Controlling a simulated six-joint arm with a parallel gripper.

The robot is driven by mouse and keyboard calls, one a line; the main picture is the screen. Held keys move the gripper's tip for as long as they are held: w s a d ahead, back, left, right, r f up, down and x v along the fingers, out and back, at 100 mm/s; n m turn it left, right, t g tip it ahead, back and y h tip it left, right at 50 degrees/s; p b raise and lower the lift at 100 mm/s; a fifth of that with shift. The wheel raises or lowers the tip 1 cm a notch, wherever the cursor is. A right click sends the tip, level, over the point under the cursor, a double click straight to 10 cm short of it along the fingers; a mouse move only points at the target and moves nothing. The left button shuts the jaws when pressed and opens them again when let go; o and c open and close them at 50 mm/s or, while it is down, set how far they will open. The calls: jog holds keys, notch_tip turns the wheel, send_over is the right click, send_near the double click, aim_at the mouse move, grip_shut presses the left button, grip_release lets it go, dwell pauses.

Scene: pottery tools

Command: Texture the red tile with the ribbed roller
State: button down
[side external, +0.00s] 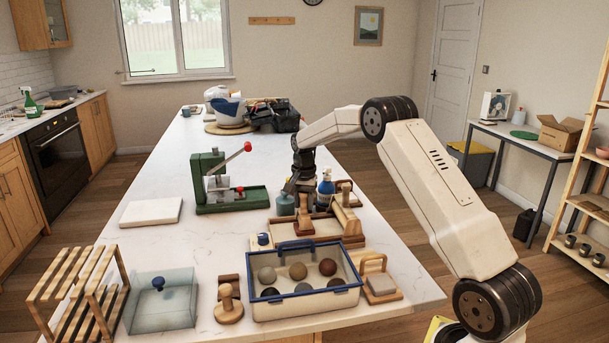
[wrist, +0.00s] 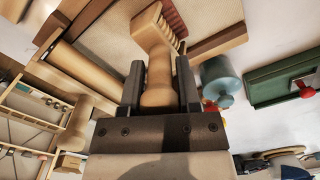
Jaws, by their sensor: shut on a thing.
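My gripper (side external: 305,188) points down over a wooden board with raised brown edges (side external: 283,231) on the counter. In the wrist view, my gripper (wrist: 160,88) is shut on the wooden handle of the ribbed roller (wrist: 155,60).
A green press (side external: 230,195) is at left, a teal bottle (side external: 285,204) close beside my gripper. A wooden rolling pin (wrist: 80,70) lies beside the held tool. Counter is clear around the white slab (side external: 151,212).

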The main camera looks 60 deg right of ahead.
jog(key=shift+w+a, duration=0.55)
jog(key=shift+a, duration=0.05)
dwell(0.6)
jog(key=shift+s+d, duration=1.2)
dwell(1.7)
jog(key=shift+w+a+f, duration=0.1)
jog(key=shift+w+a, duration=0.15)
dwell(0.3)
jog(key=shift+w+a, duration=0.15)
jog(key=shift+a, duration=0.05)
jog(key=shift+w+a, duration=0.8)
dwell(1.2)
jog(key=shift+s+d, duration=0.2)
jog(key=shift+d, duration=0.05)
dwell(0.3)
jog(key=shift+s+d, duration=0.2)
jog(key=shift+s, duration=0.05)
dwell(0.3)
